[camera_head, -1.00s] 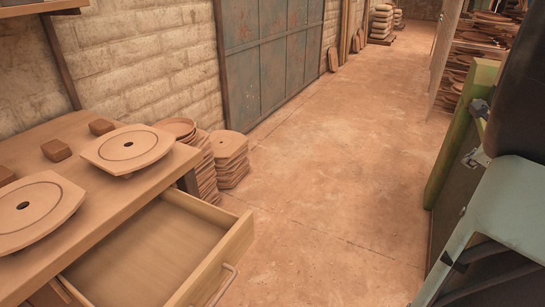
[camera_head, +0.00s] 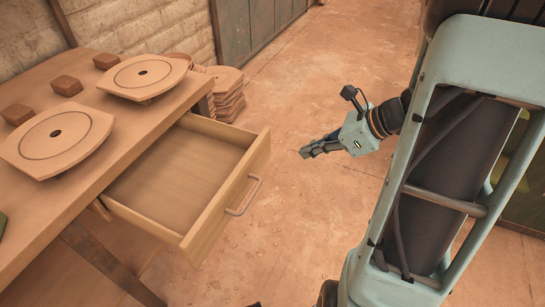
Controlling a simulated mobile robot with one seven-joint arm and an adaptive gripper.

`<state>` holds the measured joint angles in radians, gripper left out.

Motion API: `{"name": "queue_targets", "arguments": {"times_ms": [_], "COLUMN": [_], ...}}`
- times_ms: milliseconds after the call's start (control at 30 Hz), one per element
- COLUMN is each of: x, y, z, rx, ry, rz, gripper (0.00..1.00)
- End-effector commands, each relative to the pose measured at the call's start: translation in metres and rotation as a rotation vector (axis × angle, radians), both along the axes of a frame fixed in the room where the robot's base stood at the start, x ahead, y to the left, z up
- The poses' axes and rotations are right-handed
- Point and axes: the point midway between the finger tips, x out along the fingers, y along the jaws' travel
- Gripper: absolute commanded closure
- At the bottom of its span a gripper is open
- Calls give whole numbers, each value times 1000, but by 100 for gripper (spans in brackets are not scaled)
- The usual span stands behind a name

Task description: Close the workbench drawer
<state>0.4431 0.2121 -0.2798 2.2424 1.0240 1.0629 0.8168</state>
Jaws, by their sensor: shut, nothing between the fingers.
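The wooden workbench drawer (camera_head: 240,186) is pulled well out from under the bench top. It is empty, and its grey metal handle (camera_head: 245,198) is on the front panel facing right. The workbench (camera_head: 121,148) stands at the left. My gripper (camera_head: 306,153) is shut and empty. In the picture it is to the right of the drawer front and a little above the handle, apart from both.
Two square plates with round centres, a nearer one (camera_head: 57,141) and a farther one (camera_head: 143,75), lie on the bench with several small brown blocks (camera_head: 67,85). Stacked plates (camera_head: 226,92) stand on the floor behind the drawer. Floor right of the drawer looks clear.

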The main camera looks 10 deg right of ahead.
Motion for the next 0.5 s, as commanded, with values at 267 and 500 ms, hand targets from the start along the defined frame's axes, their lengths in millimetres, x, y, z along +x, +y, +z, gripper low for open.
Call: {"name": "queue_targets", "arguments": {"times_ms": [267, 500], "x": [16, 39], "y": [23, 52], "z": [-32, -70], "rx": [3, 1], "ry": [2, 3], "rz": [6, 5], "gripper": [100, 100]}}
